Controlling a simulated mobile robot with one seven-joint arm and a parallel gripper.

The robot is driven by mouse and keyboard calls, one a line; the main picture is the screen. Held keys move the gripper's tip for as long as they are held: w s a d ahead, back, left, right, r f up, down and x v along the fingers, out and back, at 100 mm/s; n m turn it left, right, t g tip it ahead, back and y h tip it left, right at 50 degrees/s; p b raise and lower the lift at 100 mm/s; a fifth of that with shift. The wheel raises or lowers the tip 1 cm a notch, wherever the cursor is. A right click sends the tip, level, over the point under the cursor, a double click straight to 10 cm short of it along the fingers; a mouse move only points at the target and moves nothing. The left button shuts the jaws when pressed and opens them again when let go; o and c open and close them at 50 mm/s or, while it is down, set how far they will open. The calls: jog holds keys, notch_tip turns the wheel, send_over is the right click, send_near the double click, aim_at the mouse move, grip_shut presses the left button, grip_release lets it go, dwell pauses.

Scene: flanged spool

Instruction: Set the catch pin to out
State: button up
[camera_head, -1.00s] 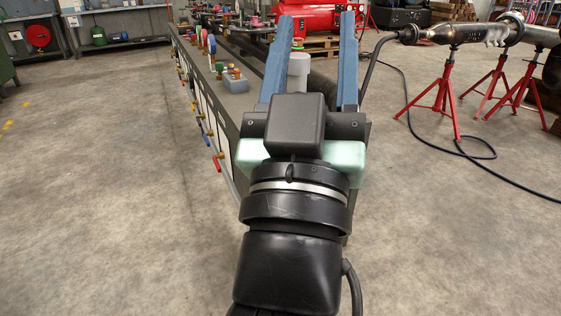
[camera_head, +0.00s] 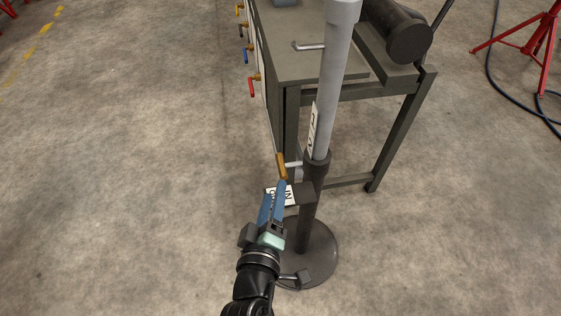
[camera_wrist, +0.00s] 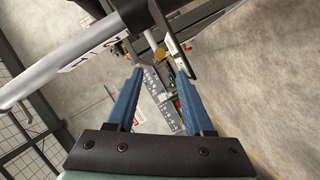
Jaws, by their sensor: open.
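The catch pin shows as a brass-coloured grip (camera_head: 282,166) on a short pale rod at the left side of a dark collar on an upright stand. In the wrist view the brass end (camera_wrist: 160,53) lies just beyond and between my fingertips. A white label (camera_head: 287,196) reading IN, with a second word partly hidden, sits just below the pin. My gripper (camera_head: 274,194) is open, its blue fingers pointing up towards the pin from below. In the wrist view my gripper (camera_wrist: 159,72) has nothing between its fingers. I cannot tell which setting the pin is in.
The stand has a grey upper tube (camera_head: 335,80), a dark lower post and a round base (camera_head: 320,262). A dark workbench (camera_head: 300,65) with coloured handles on its left side stands behind it. The floor to the left is clear.

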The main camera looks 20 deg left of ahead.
aim_at(281, 162)
jog(key=b+x, duration=0.1)
jog(key=x, duration=0.9)
jog(key=shift+w, duration=0.15)
grip_shut()
jog(key=shift+f, duration=0.15)
dwell(1.0)
